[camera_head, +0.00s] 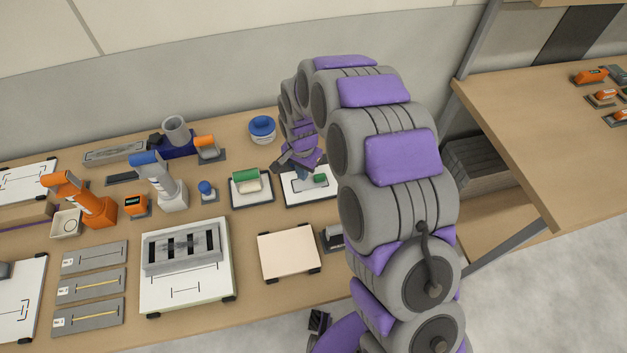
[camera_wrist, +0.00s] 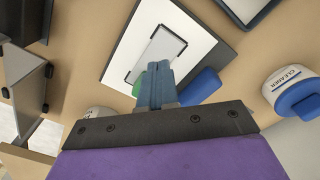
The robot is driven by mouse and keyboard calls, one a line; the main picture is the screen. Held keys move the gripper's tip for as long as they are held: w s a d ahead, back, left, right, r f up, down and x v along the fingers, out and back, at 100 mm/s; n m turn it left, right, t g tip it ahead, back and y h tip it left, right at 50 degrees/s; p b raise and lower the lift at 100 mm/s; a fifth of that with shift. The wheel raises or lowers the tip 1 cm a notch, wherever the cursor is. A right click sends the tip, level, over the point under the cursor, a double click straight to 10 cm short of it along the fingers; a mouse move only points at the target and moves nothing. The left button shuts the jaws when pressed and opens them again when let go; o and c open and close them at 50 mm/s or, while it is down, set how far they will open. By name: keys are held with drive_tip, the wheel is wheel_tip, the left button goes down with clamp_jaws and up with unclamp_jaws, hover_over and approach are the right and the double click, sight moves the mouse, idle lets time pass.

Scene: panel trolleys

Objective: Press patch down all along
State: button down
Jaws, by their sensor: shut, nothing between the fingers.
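A pale grey rectangular patch (camera_wrist: 160,52) with dark corner marks around it lies on a white board (camera_wrist: 127,58) in the wrist view. The board (camera_head: 293,199) also shows in the head view, partly hidden by my arm. My gripper (camera_wrist: 158,70) is shut and empty, its blue-grey fingertips overlapping the lower end of the patch in the picture. I cannot tell whether they touch it. In the head view my gripper (camera_head: 303,174) is over the board, mostly hidden. A green object (camera_wrist: 138,88) shows beside the fingers, and a blue object (camera_wrist: 203,87) lies on their right.
A cleaner tub with a blue lid (camera_head: 262,127) stands behind the board; it shows in the wrist view too (camera_wrist: 290,90). A tray with a green-topped block (camera_head: 247,181) is left of the board. A beige panel (camera_head: 289,252) lies in front. Several fixtures crowd the table's left.

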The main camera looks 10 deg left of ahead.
sight(303, 184)
drive_tip(key=shift+f, duration=1.85)
idle(0.5)
drive_tip(key=shift+r+p, duration=0.6)
drive_tip(key=shift+r, duration=0.9)
drive_tip(key=shift+r+p, duration=0.7)
drive_tip(key=shift+r, duration=1.25)
